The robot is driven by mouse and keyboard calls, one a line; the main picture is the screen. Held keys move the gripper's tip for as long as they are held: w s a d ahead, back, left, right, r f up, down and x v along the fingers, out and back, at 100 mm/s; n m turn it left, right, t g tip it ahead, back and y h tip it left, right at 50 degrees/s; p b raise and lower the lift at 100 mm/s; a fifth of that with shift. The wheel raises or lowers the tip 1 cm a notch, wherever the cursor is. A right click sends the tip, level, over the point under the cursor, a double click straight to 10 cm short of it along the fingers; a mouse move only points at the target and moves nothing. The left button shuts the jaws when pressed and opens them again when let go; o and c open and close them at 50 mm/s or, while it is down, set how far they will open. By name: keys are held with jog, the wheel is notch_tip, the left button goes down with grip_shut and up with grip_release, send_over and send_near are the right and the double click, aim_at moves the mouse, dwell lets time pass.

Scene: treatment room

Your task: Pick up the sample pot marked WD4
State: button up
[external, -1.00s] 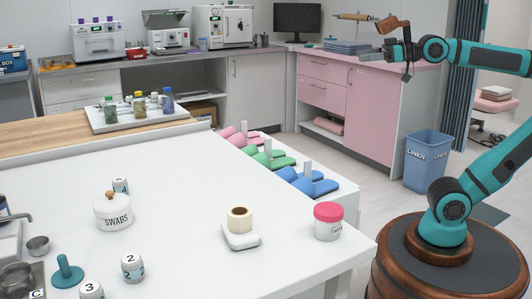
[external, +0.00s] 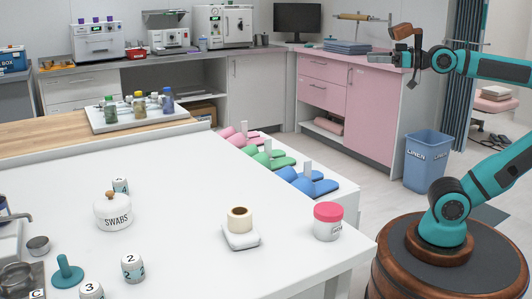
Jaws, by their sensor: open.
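A white sample pot (external: 328,228) with a pink-red lid stands upright near the right corner of the white table. Its side label is turned partly away and too small to read, so I cannot tell whether it says WD4. My gripper (external: 378,57) is open and empty, held high at the upper right, in front of the pink cabinet in the picture. It is well apart from the pot and touches nothing that I can see.
A tape roll on a white block (external: 240,228) stands left of the pot. A SWABS jar (external: 113,211), numbered pots (external: 133,268) and a teal stamp-like item (external: 67,271) are further left. Coloured slippers (external: 306,183) lie beyond the table edge. The table between is clear.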

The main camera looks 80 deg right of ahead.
dwell(0.3)
jog(key=w+a+n+g+y, duration=0.2)
jog(key=w+a+g+y, duration=0.15)
jog(key=w+a, duration=0.65)
jog(key=n+g+h, duration=0.2)
jog(key=n+g, duration=0.1)
jog(key=g, duration=0.8)
send_over(332, 208)
jog(key=s+d, duration=0.1)
jog(key=s, duration=0.3)
notch_tip(332, 208, down, 9)
jog(key=x, duration=1.2)
jog(key=d+x, duration=0.1)
jog(key=x, duration=0.4)
jog(key=shift+w+a+f, duration=0.1)
jog(key=shift+w+f, duration=0.1)
jog(key=shift+f, duration=0.25)
jog(key=c, duration=1)
